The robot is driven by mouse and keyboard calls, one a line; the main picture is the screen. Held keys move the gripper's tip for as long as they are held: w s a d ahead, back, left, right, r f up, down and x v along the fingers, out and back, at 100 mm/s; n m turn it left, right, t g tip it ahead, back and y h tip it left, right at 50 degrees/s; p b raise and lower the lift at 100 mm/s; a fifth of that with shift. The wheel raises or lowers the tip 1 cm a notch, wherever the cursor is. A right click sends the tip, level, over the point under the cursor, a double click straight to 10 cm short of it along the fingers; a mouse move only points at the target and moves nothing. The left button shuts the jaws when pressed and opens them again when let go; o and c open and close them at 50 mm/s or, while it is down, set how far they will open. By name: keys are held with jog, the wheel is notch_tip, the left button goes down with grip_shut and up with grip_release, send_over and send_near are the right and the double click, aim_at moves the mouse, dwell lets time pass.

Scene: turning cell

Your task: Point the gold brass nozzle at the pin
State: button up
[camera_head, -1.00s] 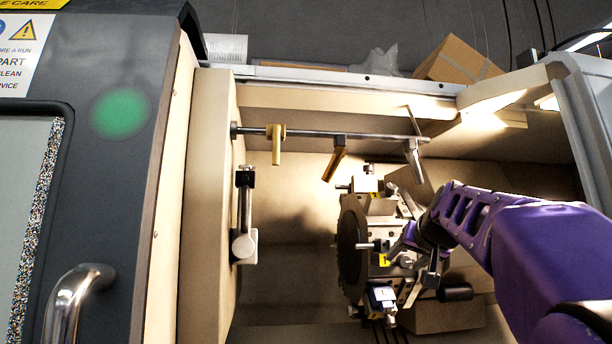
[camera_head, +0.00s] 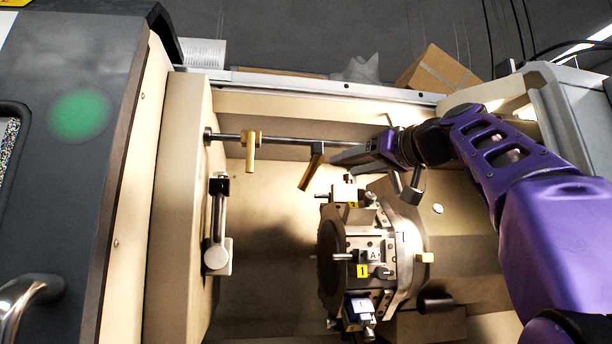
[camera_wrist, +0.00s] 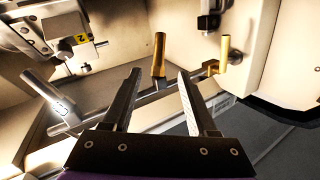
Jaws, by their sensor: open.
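Three nozzles hang from a horizontal steel rail (camera_head: 285,140). The left one is bright gold-yellow (camera_head: 251,152) and points down; it is at right in the wrist view (camera_wrist: 225,52). The middle one is darker brass (camera_head: 311,168), tilted down-left in the head view; in the wrist view this brass nozzle (camera_wrist: 159,55) appears between my finger tips. The right one is steel (camera_wrist: 43,88). My gripper (camera_head: 334,157) is open and empty, just right of the middle nozzle; I cannot tell whether they touch. A thin pin (camera_head: 343,257) sticks out leftward from the turret face.
The tool turret (camera_head: 385,250) with several tools sits below my arm. A probe arm (camera_head: 217,225) is mounted on the left wall. The machine door (camera_head: 60,200) stands at far left. The space between the left wall and turret is clear.

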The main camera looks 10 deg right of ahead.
aim_at(312, 176)
jog(key=p+x, duration=0.5)
jog(key=x, duration=0.9)
grip_shut()
dwell(1.0)
